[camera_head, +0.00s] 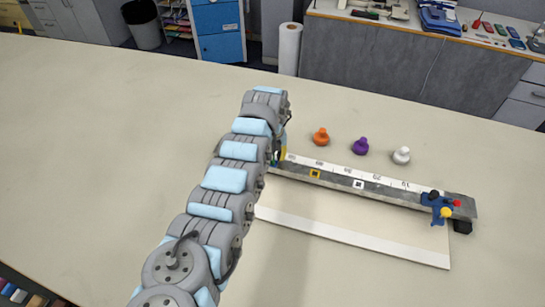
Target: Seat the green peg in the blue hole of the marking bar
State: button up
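The marking bar (390,192) is a long grey bar with a numbered white scale, slanting from behind my arm down to the right. A yellow-framed square hole (315,174) and a white-framed one (358,184) show on its top. The blue hole is not visible; my arm covers the bar's left end. My arm reaches over that end, and its links hide most of my gripper. A small dark greenish patch and a yellow patch show beside the arm's end; I cannot tell whether the green patch is the green peg or whether my gripper holds anything.
Orange (321,137), purple (360,146) and white (401,155) pegs stand behind the bar. A blue clamp-like piece (437,205) with red and yellow knobs sits at its right end. A white board (350,236) lies in front. The table's left is clear.

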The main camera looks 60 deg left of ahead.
aim_at(272, 154)
notch_tip(272, 154, up, 12)
jog(key=b, duration=0.2)
jog(key=shift+r, duration=0.15)
dwell(0.4)
dwell(0.4)
